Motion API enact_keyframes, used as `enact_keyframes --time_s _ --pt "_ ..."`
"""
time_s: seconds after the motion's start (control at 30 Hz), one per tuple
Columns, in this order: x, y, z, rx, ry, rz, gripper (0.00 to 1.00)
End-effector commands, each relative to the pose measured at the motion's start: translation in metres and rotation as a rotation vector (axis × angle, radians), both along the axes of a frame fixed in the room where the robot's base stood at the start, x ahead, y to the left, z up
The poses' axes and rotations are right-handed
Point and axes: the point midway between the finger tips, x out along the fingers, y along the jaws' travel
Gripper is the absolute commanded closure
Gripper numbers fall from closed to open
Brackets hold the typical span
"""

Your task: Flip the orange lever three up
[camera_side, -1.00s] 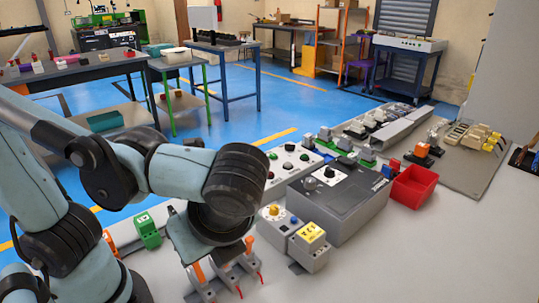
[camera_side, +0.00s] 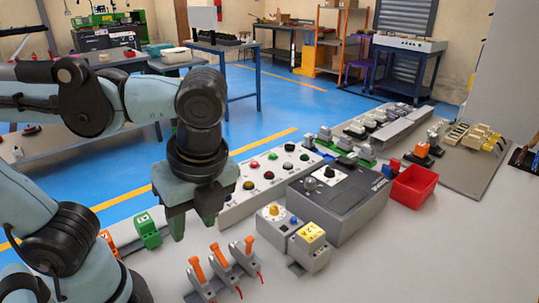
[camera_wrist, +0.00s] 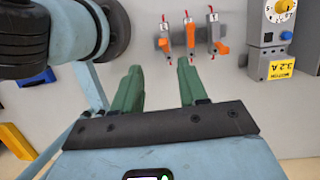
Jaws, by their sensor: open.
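Three orange-handled levers stand in a row on grey bases at the front of the bench: the left lever (camera_side: 197,269), the middle lever (camera_side: 219,255) and the right lever (camera_side: 249,246). In the side view all three handles point upward from their bases. The same row shows at the top of the wrist view, with a left handle (camera_wrist: 164,44), a middle handle (camera_wrist: 191,37) and a right handle (camera_wrist: 222,47). I cannot read any numbers on them. My gripper (camera_side: 194,222) is open and empty, above and behind the levers, apart from them. Its green fingers (camera_wrist: 159,68) point toward the row.
A grey box with a yellow label (camera_side: 311,233) and a yellow knob (camera_side: 273,210) stands right of the levers. Behind are a dark control box (camera_side: 340,195), a button panel (camera_side: 245,197) and a green block (camera_side: 147,231). A red bin (camera_side: 414,184) stands farther right. The front right bench is clear.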

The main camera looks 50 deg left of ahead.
Motion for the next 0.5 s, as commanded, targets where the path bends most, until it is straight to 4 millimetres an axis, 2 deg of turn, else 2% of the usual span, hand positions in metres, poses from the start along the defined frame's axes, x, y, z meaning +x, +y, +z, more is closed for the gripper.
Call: enact_keyframes --time_s 0.03,0.2,0.5 --pt "-0.002 0.009 0.0 -0.053 -0.004 0.017 0.57" --pt "-0.004 0.023 0.0 -0.198 -0.046 0.021 0.57" --pt "-0.004 0.027 -0.006 -0.264 -0.082 0.018 0.57"
